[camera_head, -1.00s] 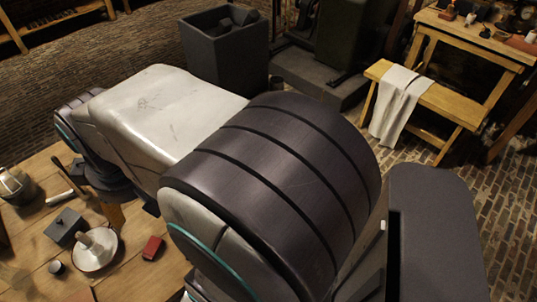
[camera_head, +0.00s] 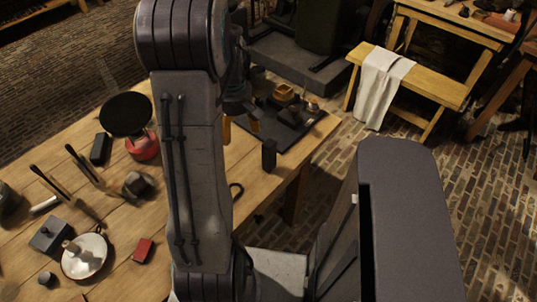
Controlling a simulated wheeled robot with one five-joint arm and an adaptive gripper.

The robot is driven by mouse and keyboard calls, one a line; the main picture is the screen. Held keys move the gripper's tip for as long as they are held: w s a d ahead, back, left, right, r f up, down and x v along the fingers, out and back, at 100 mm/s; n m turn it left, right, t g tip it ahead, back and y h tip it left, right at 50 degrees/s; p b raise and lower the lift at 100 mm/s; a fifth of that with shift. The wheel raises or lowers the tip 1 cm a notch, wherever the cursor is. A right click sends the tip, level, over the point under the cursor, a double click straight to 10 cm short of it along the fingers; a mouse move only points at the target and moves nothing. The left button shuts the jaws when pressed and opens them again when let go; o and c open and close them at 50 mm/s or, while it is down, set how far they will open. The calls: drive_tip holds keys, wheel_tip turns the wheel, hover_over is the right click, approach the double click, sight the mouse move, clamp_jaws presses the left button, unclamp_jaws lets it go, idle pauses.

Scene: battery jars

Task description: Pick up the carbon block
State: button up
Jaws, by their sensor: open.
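A small dark upright block (camera_head: 269,154), which may be the carbon block, stands near the table's right edge. Another dark block (camera_head: 100,149) lies at the left beside a red pot with a round black top; I cannot tell for certain which is the carbon block. My gripper (camera_head: 240,126) shows partly behind my arm, with orange-brown fingertips pointing down. It is open, above the table, up and to the left of the upright block and apart from it in the picture. Part of the gripper is hidden by my arm.
A dark tray (camera_head: 282,128) with brass-coloured parts lies behind the upright block. The red pot (camera_head: 143,147), a grey knobbed box (camera_head: 48,232), a white dish (camera_head: 84,262) and a red block (camera_head: 143,250) stand on the left of the wooden table (camera_head: 190,108). A bench (camera_head: 430,86) stands beyond.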

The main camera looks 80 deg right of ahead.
sight(269, 151)
drive_tip(key=shift+m, duration=0.3)
drive_tip(key=s+f, duration=0.1)
drive_tip(key=s, duration=0.1)
drive_tip(key=s+d+f, duration=0.1)
drive_tip(key=s, duration=0.2)
drive_tip(key=s+d+f, duration=0.1)
drive_tip(key=s, duration=0.2)
drive_tip(key=shift+d+f, duration=0.15)
drive_tip(key=shift+d, duration=0.05)
drive_tip(key=shift+s+f, duration=0.2)
drive_tip(key=shift+f, duration=0.05)
drive_tip(key=shift+a+f+p, duration=0.15)
drive_tip(key=shift+f+p, duration=0.15)
drive_tip(key=shift+f, duration=1.5)
drive_tip(key=shift+a+f+p, duration=0.1)
drive_tip(key=shift+f+p, duration=0.15)
drive_tip(key=shift+f, duration=1.5)
drive_tip(key=shift+o, duration=0.2)
clamp_jaws()
